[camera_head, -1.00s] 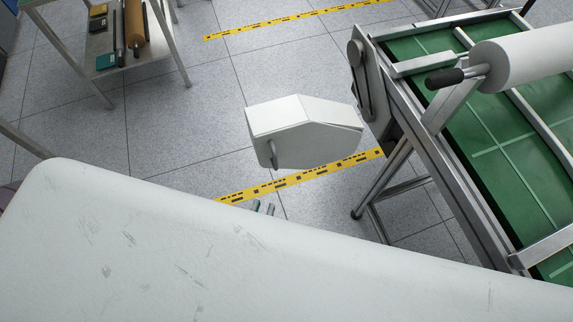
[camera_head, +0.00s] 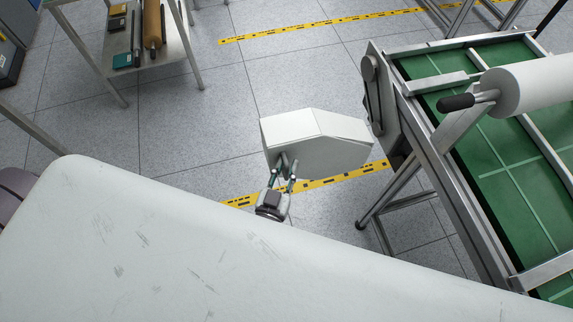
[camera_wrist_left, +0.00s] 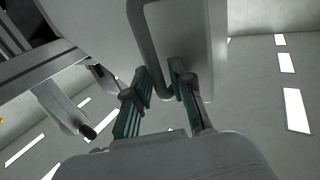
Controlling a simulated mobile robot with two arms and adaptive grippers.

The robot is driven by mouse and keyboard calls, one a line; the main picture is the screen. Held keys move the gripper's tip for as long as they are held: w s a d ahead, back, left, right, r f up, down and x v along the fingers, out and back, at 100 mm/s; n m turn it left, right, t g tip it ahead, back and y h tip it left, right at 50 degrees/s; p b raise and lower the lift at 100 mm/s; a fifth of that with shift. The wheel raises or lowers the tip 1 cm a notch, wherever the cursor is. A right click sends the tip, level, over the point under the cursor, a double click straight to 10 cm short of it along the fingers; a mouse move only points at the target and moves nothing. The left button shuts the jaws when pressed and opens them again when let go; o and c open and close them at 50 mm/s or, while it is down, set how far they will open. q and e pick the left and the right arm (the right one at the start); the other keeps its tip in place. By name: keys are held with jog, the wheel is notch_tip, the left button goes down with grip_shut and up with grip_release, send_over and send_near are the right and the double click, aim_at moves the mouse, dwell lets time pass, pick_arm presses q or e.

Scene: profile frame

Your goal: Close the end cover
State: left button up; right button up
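The end cover (camera_head: 325,150) is a white angular box with a handle (camera_head: 284,162) on its near left face. It stands swung out to the left of the frame's end, apart from the grey drive plate (camera_head: 378,95). My left gripper (camera_head: 283,178) is below the handle with its fingers pointing up at it. In the left wrist view, the handle (camera_wrist_left: 160,75) of the cover (camera_wrist_left: 205,40) comes down between the teal-padded fingers (camera_wrist_left: 163,78). The fingers look apart, one on each side of the handle bar. My right gripper is not in view.
The metal frame with a green bed (camera_head: 495,150) and a white roller (camera_head: 530,88) stands at the right. A shelf cart (camera_head: 165,50) with rolls is at the upper left. Grey tiled floor with yellow tape (camera_head: 335,180) lies between them.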

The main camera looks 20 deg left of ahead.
pick_arm(q)
grip_shut()
jog(key=shift+w+a, duration=0.1)
dwell(0.3)
